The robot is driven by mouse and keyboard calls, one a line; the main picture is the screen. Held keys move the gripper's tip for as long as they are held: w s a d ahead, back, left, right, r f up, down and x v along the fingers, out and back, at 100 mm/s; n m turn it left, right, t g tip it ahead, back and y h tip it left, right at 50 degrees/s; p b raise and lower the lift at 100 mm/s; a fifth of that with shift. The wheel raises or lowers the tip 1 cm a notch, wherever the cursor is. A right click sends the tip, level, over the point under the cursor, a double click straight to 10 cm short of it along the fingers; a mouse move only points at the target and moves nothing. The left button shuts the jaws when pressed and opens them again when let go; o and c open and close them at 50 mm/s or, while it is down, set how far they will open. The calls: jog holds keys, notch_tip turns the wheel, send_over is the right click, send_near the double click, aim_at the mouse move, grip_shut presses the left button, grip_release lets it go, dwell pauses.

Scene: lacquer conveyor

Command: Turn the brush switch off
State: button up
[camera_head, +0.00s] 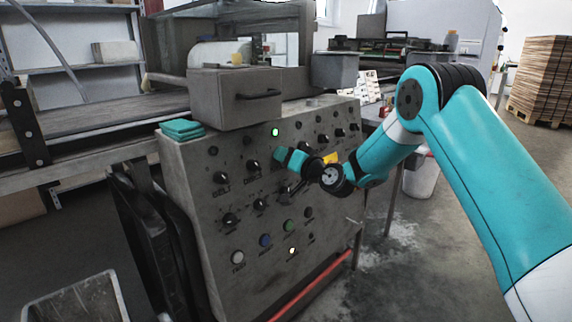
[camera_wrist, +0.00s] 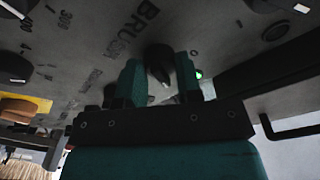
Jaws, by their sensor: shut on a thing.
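The brush switch (camera_wrist: 158,56) is a black rotary knob on the grey control panel, with "BRUSH" lettering beside it in the wrist view. My gripper (camera_wrist: 161,80) has its two teal fingers on either side of this knob and is shut on it. In the head view my gripper (camera_head: 281,154) reaches the upper middle of the panel (camera_head: 225,260) and hides the switch. A lit green lamp (camera_wrist: 198,75) is just right of the fingers in the wrist view; a lit green lamp (camera_head: 275,132) also shows above my gripper in the head view. The knob's exact setting is hard to read.
Other black knobs (camera_head: 221,177) and several coloured buttons (camera_head: 265,240) surround my gripper on the panel. A grey box with a handle (camera_head: 235,98) and a folded teal cloth (camera_head: 182,129) sit on top.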

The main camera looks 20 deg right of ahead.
jog(key=n+b, duration=0.1)
jog(key=b, duration=0.1)
jog(key=f+n+y+b, duration=0.1)
jog(key=n+b, duration=0.1)
jog(key=shift+d+b, duration=0.1)
jog(key=shift+b, duration=0.3)
jog(key=n+b, duration=0.3)
jog(key=b, duration=0.1)
jog(key=shift+r+g+y, duration=0.1)
jog(key=shift+g+y, duration=0.2)
jog(key=n+b, duration=0.4)
jog(key=shift+r+g+y+b, duration=0.15)
jog(key=shift+g+y+b, duration=0.15)
jog(key=shift+r+n+g+b, duration=0.2)
jog(key=shift+n+g+b, duration=0.1)
jog(key=shift+n+b, duration=0.85)
jog(key=shift+n, duration=0.25)
jog(key=o, duration=0.9)
jog(key=shift+r, duration=0.1)
jog(key=v, duration=0.5)
jog(key=p+v, duration=0.1)
jog(key=v, duration=1.1)
jog(key=shift+d+f, duration=0.25)
jog(key=shift+d, duration=0.1)
